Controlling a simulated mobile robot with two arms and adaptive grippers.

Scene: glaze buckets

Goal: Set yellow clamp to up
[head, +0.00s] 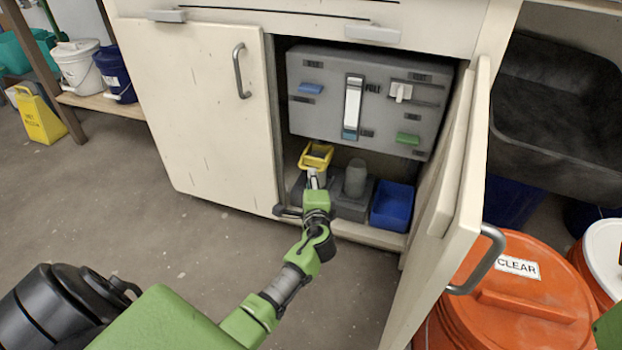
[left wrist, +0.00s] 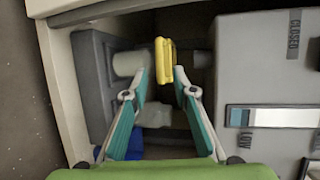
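The yellow clamp (head: 317,153) is in the lower left of the open cabinet, below the grey panel. In the left wrist view the clamp (left wrist: 165,60) shows as a narrow yellow bar at the top middle. My left gripper (head: 315,176) reaches into the cabinet just in front of the clamp. In the left wrist view my left gripper's (left wrist: 161,76) teal fingers are apart, with the near end of the bar between their tips and gaps at both sides. The clamp's lower part is hidden by the gripper in the head view. My right gripper is out of view.
The grey panel (head: 423,127) has a tall slider, a white knob and blue and green tabs. A grey post (head: 355,178) and blue bin (head: 393,206) stand right of the clamp. The open door (head: 450,190) bounds the right; orange buckets (head: 520,290) stand beyond.

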